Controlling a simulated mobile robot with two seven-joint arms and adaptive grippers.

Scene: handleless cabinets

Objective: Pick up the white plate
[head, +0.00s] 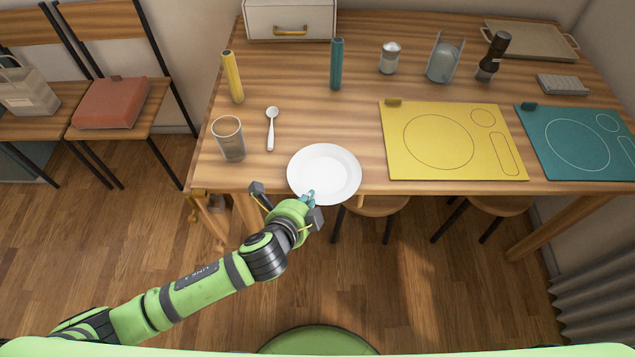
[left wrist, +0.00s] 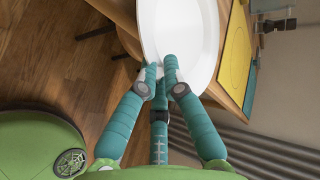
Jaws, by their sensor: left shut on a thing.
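The white plate (head: 324,172) is at the front edge of the wooden table, left of the yellow mat, and partly overhangs that edge. It fills the upper middle of the left wrist view (left wrist: 180,35). My left gripper (head: 310,196) is at the plate's near rim. In the left wrist view its teal fingers (left wrist: 164,72) are closed together on the rim. Whether the plate is lifted off the table I cannot tell. My right gripper is in neither view.
A yellow mat (head: 455,140) and a teal mat (head: 580,142) are to the right. Behind stand a yellow cylinder (head: 232,76), a teal cylinder (head: 336,64) and a jar (head: 390,57). Stools are under the table.

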